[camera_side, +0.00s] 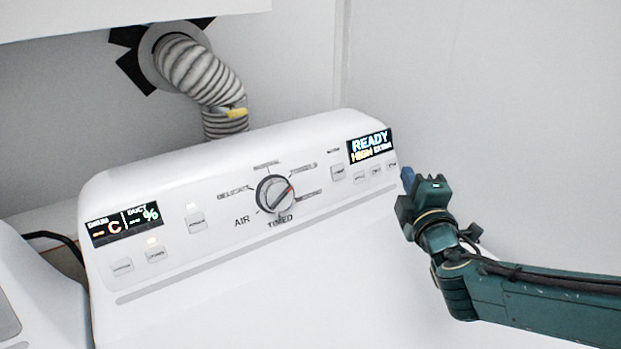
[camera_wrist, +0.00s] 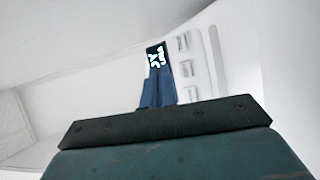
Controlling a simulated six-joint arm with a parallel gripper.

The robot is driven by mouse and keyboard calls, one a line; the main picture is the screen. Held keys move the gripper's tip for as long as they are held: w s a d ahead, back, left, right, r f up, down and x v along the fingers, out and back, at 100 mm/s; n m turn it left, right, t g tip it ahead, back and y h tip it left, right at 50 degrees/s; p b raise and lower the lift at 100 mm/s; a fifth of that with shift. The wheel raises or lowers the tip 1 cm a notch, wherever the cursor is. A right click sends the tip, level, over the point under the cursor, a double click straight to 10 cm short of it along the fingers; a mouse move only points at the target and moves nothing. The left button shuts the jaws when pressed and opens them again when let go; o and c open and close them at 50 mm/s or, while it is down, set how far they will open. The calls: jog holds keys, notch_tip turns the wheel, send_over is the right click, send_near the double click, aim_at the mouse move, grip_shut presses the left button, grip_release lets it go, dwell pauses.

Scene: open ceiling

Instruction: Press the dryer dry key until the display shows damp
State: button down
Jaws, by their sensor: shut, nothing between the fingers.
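The white dryer panel (camera_side: 235,248) runs across the side view. Its right display (camera_side: 370,146) reads READY, with HIGH and smaller text below; part of it also shows in the wrist view (camera_wrist: 155,56). A row of small keys sits under this display, the middle one (camera_side: 376,171) among them; their labels are too small to read surely. Several keys (camera_wrist: 186,68) show in the wrist view, right of my fingers. My gripper (camera_side: 407,178) is shut and empty, its blue fingertips close to the panel's right end. I cannot tell whether they touch it.
A round selector dial (camera_side: 275,194) stands out at mid panel. A left display (camera_side: 124,224) shows C and %, with more keys (camera_side: 195,220) near it. A ribbed duct (camera_side: 203,75) rises behind the dryer.

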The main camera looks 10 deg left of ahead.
aim_at(380, 166)
dwell(0.7)
jog(key=shift+s+d+r, duration=0.35)
jog(key=shift+s+d, duration=0.3)
jog(key=shift+s+d+r, duration=0.35)
jog(key=shift+s+d, duration=0.25)
jog(key=shift+w+f, duration=0.1)
jog(key=w+a+f, duration=0.3)
jog(key=w+a, duration=0.2)
jog(key=shift+w+a, duration=0.35)
jog(key=shift+a, duration=0.05)
jog(key=shift+w+a+f, duration=0.25)
jog(key=shift+w+a, duration=0.3)
jog(key=shift+a, duration=0.05)
dwell(3.4)
jog(key=shift+s+d+r, duration=0.15)
dwell(0.3)
jog(key=shift+s+d+r, duration=0.15)
jog(key=shift+s+d, duration=0.25)
jog(key=shift+s, duration=0.05)
